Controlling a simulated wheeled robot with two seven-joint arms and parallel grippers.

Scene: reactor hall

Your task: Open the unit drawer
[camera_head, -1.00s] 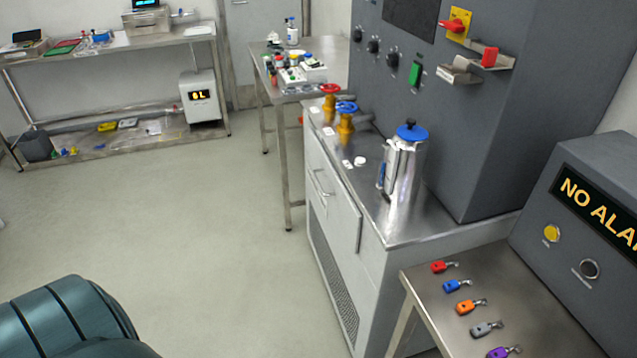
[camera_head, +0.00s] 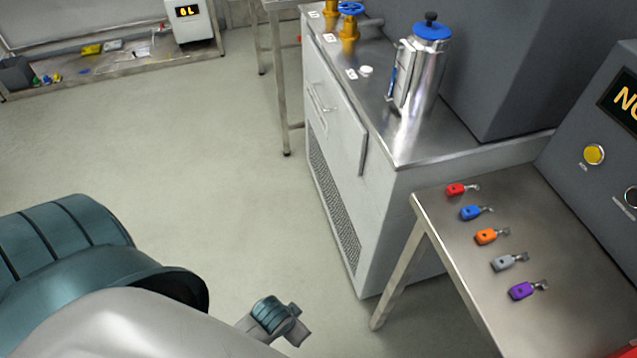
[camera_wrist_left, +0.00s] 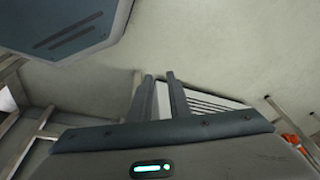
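The unit drawer (camera_head: 335,105) is a pale grey front panel with a bar handle (camera_head: 320,98), on the side of the steel-topped unit in the head view. It looks shut or nearly so. My left arm comes in from the lower left of the head view, well short of the drawer. In the left wrist view, the two dark fingers of my left gripper (camera_wrist_left: 162,92) stand a little apart with nothing held between them. The handle cannot be made out in that view. My right gripper is in neither view.
A steel pot with a blue lid (camera_head: 423,65) and a blue valve wheel (camera_head: 349,8) stand on the unit's top (camera_head: 400,150). A side table (camera_head: 450,235) with several coloured key tags is at right. The floor (camera_head: 190,150) before the drawer is clear.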

